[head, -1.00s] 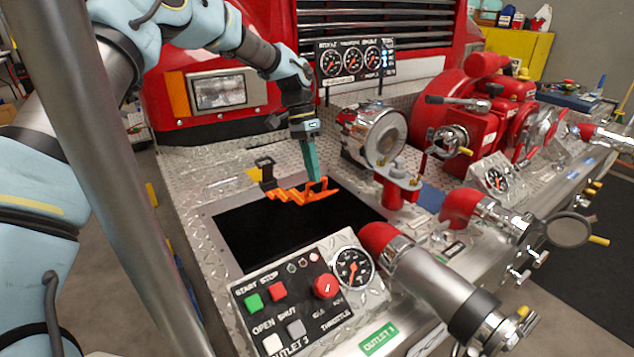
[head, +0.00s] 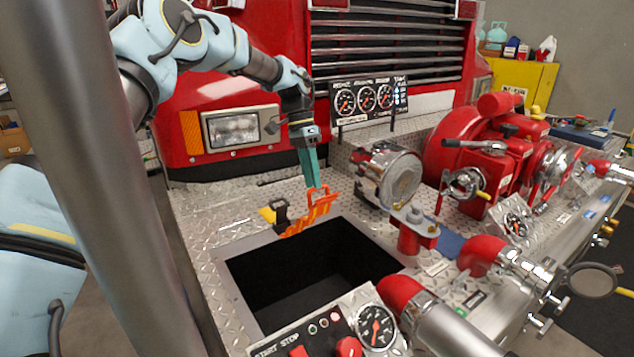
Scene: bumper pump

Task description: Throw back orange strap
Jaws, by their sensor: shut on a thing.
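The orange strap (head: 308,214) stands tilted up at the far edge of a dark, open rectangular well (head: 300,275) in the bumper's diamond plate. A black latch with a yellow part (head: 274,213) sits beside the strap's left end, at the well's far rim. My gripper (head: 314,187) points down from above, its teal fingers shut on the upper part of the orange strap. The fingertips partly hide where they grip it.
A chrome siren (head: 385,176) and a red-based post (head: 414,232) stand right of the well. A gauge panel (head: 367,98) rises behind. A control panel with a gauge (head: 376,328) lies in front. Bare diamond plate (head: 205,220) is left of the well.

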